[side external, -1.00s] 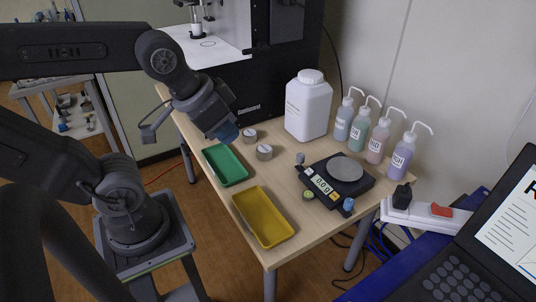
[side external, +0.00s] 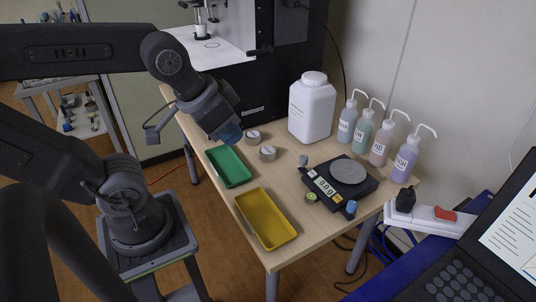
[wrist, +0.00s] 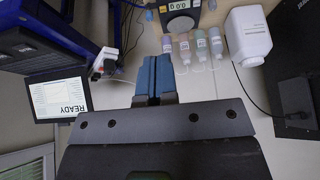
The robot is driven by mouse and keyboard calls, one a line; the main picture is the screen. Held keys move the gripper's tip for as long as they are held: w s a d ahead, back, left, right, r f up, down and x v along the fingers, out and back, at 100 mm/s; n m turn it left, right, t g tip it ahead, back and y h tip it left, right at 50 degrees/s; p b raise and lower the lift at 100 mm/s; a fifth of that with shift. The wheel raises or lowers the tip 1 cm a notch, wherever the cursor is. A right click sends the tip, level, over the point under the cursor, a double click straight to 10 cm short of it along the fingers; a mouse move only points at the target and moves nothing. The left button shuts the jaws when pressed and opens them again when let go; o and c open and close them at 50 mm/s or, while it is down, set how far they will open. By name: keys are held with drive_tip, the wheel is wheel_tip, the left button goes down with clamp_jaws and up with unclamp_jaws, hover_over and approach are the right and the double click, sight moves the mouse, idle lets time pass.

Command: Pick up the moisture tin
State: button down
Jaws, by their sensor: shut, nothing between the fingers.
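Two small round grey lidded tins stand on the table: a rear tin (side external: 253,138) and a front tin (side external: 268,154). I cannot tell which is the moisture tin, or whether both are. My gripper (side external: 231,134) hangs in the side view just left of the rear tin, above the green tray's far end, apart from both tins. Its blue fingers also show in the wrist view (wrist: 154,72), shut together with nothing between them. Neither tin shows in the wrist view.
A green tray (side external: 213,158) and a yellow tray (side external: 246,217) lie along the near edge. A white bottle (side external: 312,108), several wash bottles (side external: 380,145) and a black scale (side external: 325,188) reading 0.0 g stand right of the tins. A black machine (side external: 265,90) stands behind.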

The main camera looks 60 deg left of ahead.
drive_tip(key=c, duration=1.8)
unclamp_jaws()
drive_tip(key=shift+c, duration=0.2)
drive_tip(key=o, duration=1.7)
drive_tip(key=m+g+y, duration=0.4)
drive_tip(key=m, duration=1.9)
hover_over(268, 150)
drive_tip(key=s+d, duration=0.1)
drive_tip(key=s, duration=0.1)
drive_tip(key=f, duration=2.9)
drive_tip(key=shift+w+d+f, duration=0.2)
drive_tip(key=shift+f, duration=0.15)
drive_tip(key=shift+w+x, duration=0.15)
drive_tip(key=shift+x, duration=1.35)
drive_tip(key=shift+w+x, duration=0.2)
drive_tip(key=shift+x, duration=1.35)
